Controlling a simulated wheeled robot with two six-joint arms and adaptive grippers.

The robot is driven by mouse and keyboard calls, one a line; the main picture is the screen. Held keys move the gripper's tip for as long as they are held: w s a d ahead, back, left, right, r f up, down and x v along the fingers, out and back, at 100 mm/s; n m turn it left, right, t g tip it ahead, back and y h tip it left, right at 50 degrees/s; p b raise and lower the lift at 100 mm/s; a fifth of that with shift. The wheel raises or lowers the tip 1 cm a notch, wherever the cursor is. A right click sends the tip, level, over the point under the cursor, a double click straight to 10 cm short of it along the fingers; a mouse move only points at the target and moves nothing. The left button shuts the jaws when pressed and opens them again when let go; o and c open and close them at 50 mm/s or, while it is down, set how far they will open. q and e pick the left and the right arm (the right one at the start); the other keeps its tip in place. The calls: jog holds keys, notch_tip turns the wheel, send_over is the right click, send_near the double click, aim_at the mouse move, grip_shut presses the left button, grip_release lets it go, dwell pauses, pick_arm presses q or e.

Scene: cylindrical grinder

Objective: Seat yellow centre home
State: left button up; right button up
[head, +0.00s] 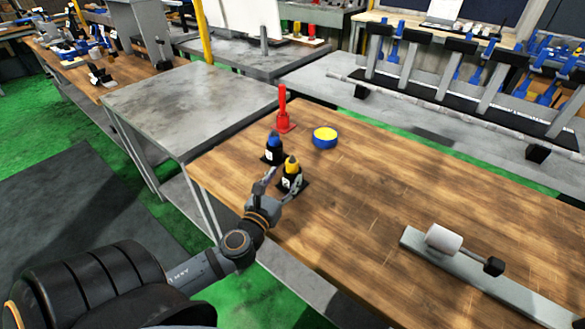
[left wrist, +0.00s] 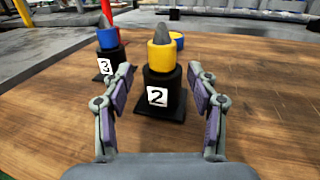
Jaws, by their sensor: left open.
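The yellow centre (head: 292,165) has a grey pointed tip and stands upright on a black holder labelled 2 (head: 290,182). It also shows in the left wrist view (left wrist: 161,56), on the black holder (left wrist: 170,95). My left gripper (head: 280,186) is open. Its two fingers (left wrist: 160,92) stand to either side of the holder in the wrist view, with gaps, and nothing is held. Whether the centre is fully down in its holder I cannot tell. My right gripper is not in view.
A blue centre (head: 273,140) on a black holder labelled 3 (left wrist: 107,66) stands just behind and left. A red post (head: 283,108) and a blue-and-yellow round piece (head: 325,137) stand farther back. A grey rail with a white cylinder (head: 443,239) lies right. The wooden table's middle is clear.

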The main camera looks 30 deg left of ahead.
aim_at(290, 170)
pick_arm(q)
jog(key=shift+w+a+r+p, duration=0.1)
jog(key=shift+w+r+p, duration=0.1)
jog(key=shift+w, duration=0.3)
jog(key=shift+w+r+p, duration=0.15)
jog(key=shift+w+p, duration=0.05)
jog(key=shift+w, duration=0.3)
jog(key=w, duration=0.2)
jog(key=shift+w+a+f, duration=0.1)
jog(key=shift+w+a, duration=0.05)
jog(key=shift+w, duration=0.25)
jog(key=shift+w+f+p, duration=0.1)
jog(key=shift+w+p, duration=0.1)
jog(key=shift+p, duration=0.1)
jog(key=shift+s, duration=0.1)
jog(key=shift+c, duration=0.9)
grip_shut()
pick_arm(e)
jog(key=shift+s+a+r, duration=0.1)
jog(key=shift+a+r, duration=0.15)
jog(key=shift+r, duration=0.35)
